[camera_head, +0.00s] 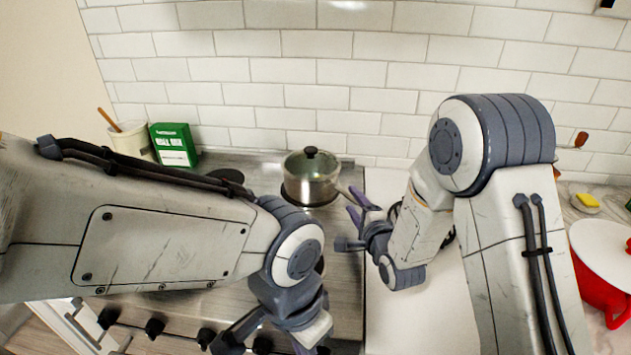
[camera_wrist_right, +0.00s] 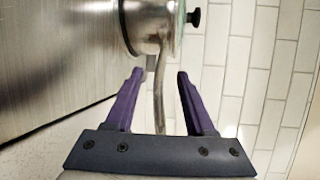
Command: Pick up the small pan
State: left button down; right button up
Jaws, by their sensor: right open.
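The small pan (camera_head: 311,180) is a shiny metal pot with a glass lid and black knob. It stands on the back right burner of the stove in the head view. Its handle (camera_wrist_right: 158,88) points toward my right gripper. My right gripper (camera_head: 352,222) is open to the right of the pan. In the right wrist view the handle runs between the two purple fingers of the gripper (camera_wrist_right: 159,76), with the pan body (camera_wrist_right: 153,28) beyond the fingertips. My left gripper (camera_head: 270,340) is low in the head view, partly cut off by the frame's lower edge.
The stove top (camera_head: 345,260) is grey metal, with knobs along its front. A green box (camera_head: 174,146) and a white crock (camera_head: 131,141) stand at the back left. A red pot (camera_head: 600,285) with a white lid is at the right. A tiled wall (camera_head: 330,95) is behind.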

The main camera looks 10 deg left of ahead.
jog(key=shift+x, duration=1.25)
grip_shut()
dwell(0.4)
jog(key=shift+r, duration=0.15)
